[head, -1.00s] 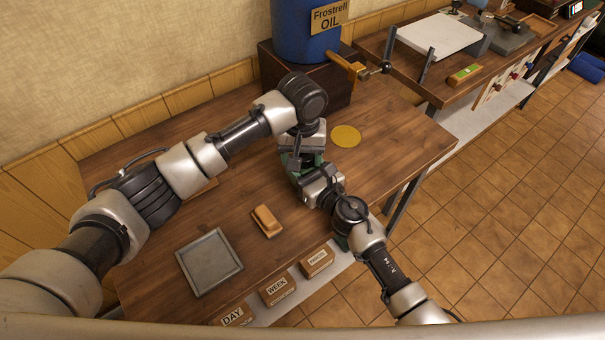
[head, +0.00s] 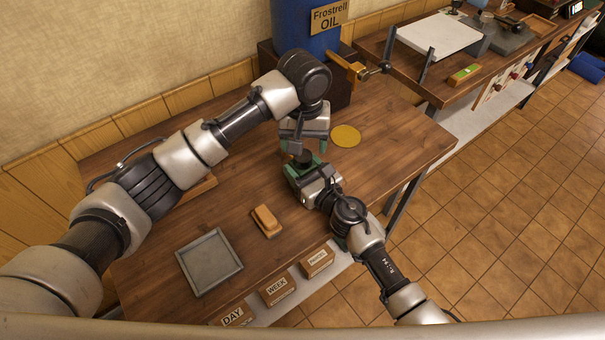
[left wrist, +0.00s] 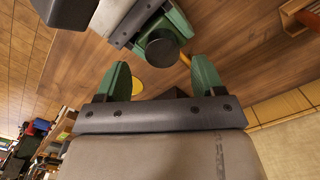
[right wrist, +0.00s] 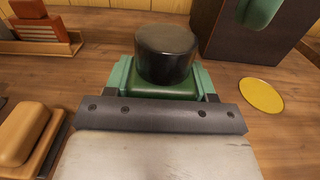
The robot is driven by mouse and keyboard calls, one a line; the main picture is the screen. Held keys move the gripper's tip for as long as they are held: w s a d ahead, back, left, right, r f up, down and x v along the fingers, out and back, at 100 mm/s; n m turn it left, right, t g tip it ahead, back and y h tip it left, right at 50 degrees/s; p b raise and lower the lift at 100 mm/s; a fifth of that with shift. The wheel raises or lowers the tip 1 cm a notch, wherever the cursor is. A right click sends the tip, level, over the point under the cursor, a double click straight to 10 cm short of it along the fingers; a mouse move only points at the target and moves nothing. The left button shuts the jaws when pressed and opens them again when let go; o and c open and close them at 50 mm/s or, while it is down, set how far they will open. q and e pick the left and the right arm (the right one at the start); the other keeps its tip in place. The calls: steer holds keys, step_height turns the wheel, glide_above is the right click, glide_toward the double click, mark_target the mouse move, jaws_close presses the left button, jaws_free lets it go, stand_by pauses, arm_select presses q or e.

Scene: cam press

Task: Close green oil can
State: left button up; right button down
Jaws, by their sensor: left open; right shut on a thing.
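The green oil can (right wrist: 165,90) is upright in my right gripper, low in the right wrist view. A black round cap (right wrist: 167,55) sits on top of it, apparently level. The cap also shows in the head view (head: 303,158) and the left wrist view (left wrist: 159,48). My right gripper (head: 303,169) is shut on the can, with a green finger on each side; its fingers hide part of the body. My left gripper (head: 303,146) is open and empty just above the cap, apart from it. Its two green fingers show in the left wrist view (left wrist: 162,77).
A blue oil barrel (head: 300,30) with a tap stands on a dark box at the back. A yellow disc (head: 346,136) lies right of my grippers. A brown block (head: 267,220) and a grey tray (head: 209,240) lie nearer the front. The table's right part is clear.

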mark_target(303, 155)
arm_select(q)
steer(key=shift+w+a+r, duration=0.1)
steer(key=shift+r, duration=0.05)
steer(key=shift+c, duration=0.4)
step_height(303, 155, up, 4)
steer(key=shift+f+m, duration=0.2)
steer(key=shift+m, duration=0.4)
steer(key=shift+f, duration=4.05)
